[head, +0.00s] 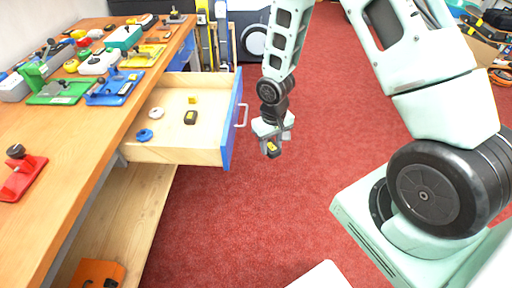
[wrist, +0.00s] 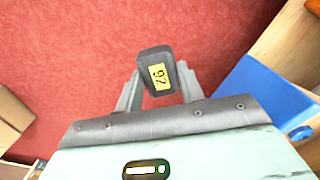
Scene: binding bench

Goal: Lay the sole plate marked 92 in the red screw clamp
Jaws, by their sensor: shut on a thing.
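My gripper (head: 271,136) is shut on a small dark sole plate (head: 272,150) and holds it in the air over the red floor, right of the open drawer. In the wrist view the plate (wrist: 149,62) sits between the two fingers, and its yellow label, turned sideways, appears to read 92. The red screw clamp (head: 20,180) lies on the wooden bench at the far left, with a black knob on top. The plate is well apart from the clamp.
The open drawer (head: 170,154) with a blue front (head: 235,122) lies between gripper and bench; it holds a dark labelled piece (head: 190,117) and several small parts. Green (head: 62,91) and blue (head: 113,92) fixtures stand farther back. Bench around the red clamp is clear.

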